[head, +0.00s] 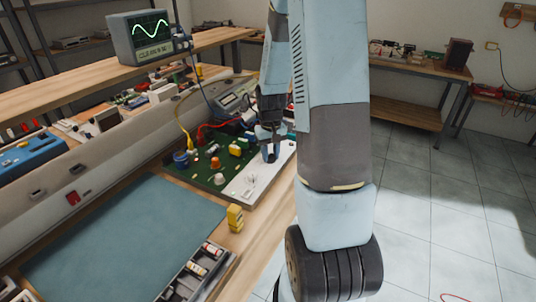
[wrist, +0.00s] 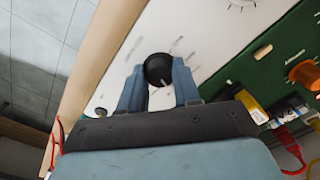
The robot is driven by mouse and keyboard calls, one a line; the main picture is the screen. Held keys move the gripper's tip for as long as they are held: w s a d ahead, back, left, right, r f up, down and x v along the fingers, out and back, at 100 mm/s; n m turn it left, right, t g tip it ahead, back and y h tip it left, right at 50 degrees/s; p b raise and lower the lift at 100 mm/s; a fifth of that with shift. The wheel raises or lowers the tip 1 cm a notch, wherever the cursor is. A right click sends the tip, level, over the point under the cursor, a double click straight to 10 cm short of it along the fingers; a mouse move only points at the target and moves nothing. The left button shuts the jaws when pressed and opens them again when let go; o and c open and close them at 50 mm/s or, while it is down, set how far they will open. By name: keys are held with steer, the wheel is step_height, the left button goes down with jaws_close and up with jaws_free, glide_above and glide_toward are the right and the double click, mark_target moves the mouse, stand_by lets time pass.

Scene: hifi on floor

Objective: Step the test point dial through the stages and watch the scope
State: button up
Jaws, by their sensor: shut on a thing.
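The test point dial is a round black knob (wrist: 158,70) on a white panel (wrist: 195,22) with small printed marks around it. In the wrist view my gripper (wrist: 159,76) has its two blue-grey fingers on either side of the knob, shut on it. In the head view my gripper (head: 269,153) reaches down over the white panel (head: 252,183) at the right of the green circuit board (head: 204,174), and the knob is hidden there. The scope (head: 141,37) stands on the upper shelf at the back left, its screen showing a green sine wave with text below.
A blue-grey mat (head: 125,235) lies on the bench with a yellow block (head: 235,218) at its right corner. A tray of small cylinders (head: 200,268) sits at the front edge. Red and yellow leads run to the board.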

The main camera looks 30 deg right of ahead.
steer(key=shift+c, duration=1.4)
steer(key=shift+o, duration=0.2)
steer(key=shift+a, duration=0.5)
steer(key=shift+d, duration=0.4)
steer(key=shift+c, duration=0.6)
steer(key=m, duration=0.4)
steer(key=shift+d+m, duration=0.1)
steer(key=shift+m, duration=1.7)
steer(key=o, duration=1.1)
steer(key=shift+c, duration=0.2)
